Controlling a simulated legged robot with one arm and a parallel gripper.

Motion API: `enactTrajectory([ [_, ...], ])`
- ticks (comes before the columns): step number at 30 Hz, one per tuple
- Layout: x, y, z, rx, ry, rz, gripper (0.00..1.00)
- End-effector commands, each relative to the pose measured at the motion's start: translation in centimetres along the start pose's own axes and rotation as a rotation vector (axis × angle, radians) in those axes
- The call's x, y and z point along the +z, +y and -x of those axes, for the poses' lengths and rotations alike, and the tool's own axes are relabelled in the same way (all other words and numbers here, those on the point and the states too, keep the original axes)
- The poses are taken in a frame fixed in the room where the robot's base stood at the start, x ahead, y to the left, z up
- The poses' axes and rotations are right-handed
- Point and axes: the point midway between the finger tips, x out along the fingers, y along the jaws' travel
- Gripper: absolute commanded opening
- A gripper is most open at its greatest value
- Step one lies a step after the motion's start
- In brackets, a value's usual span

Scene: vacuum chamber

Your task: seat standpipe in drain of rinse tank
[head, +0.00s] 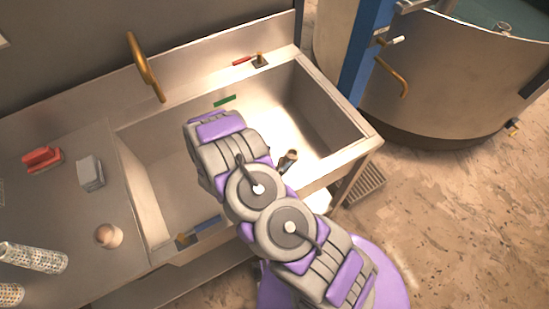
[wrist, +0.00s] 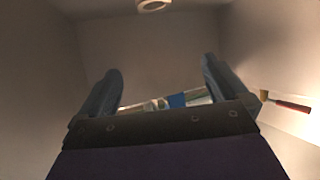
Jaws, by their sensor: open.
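The rinse tank (head: 330,100) is a metal basin with an open top in the head view. A short brownish tube with a dark open end (head: 289,157) shows inside it, just right of my arm; it may be the standpipe, but its lower part is hidden. In the wrist view my gripper (wrist: 160,90) is open and empty, its two blue-grey fingers apart inside pale tank walls. A pale ring (wrist: 154,5) is cut by the top edge, beyond the fingers; I cannot tell whether it is drain or pipe.
A blue-handled piece (head: 200,230) is on the front rim. The left counter holds a red block (head: 42,160), grey block (head: 90,173), cup (head: 108,236) and perforated cylinder (head: 34,258).

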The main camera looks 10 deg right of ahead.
Motion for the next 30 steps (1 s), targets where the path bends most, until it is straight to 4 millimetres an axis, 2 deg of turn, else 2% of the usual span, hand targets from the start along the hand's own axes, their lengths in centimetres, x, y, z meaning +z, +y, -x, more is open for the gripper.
enactTrajectory([
  [18, 0.9, 0.1, 0.5, 0.003, 0.002, 0.022, 1.00],
  [23, 0.7, 0.1, 0.7, 0.003, 0.002, 0.023, 0.86],
  [30, -1.6, 0.1, 1.6, 0.001, 0.002, 0.017, 0.63],
])
